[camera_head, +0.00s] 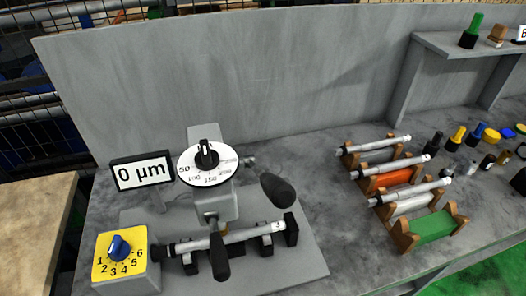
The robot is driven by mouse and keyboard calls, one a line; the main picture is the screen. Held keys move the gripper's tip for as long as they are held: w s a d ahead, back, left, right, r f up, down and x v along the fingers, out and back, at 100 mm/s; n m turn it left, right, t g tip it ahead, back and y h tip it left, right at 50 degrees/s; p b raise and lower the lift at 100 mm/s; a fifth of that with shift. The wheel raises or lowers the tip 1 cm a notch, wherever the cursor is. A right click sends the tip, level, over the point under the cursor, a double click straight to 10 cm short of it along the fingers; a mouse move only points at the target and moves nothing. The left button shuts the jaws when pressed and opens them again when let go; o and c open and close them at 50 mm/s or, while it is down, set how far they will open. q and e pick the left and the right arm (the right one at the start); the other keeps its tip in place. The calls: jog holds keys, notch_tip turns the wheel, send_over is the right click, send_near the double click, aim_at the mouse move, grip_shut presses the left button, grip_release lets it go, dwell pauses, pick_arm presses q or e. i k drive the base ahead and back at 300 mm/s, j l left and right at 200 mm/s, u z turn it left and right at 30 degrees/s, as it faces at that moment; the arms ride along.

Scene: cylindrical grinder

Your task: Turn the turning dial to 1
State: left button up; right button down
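The numbered dial is a yellow square plate (103,270) with a blue knob (118,246) at its middle, at the lower left of the head view. Black numbers 1 to 6 run around the lower side of the knob, with 1 at the left and 6 at the right. The knob's pointing direction is too small to tell. A second dial, a white disc (212,176) with a black knob (207,154), sits on top of the grinder; its scale reads 50, 100, 150 and higher. Neither of my grippers is in view.
A display (142,172) reads 0 µm. The grinder has black handles (278,190) (219,257) and holds a metal shaft (240,235). More shafts lie on wooden racks (403,236) at right. A grey wall (230,70) stands behind; small bottles stand at far right.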

aim_at(119, 250)
jog(key=u, duration=1.4)
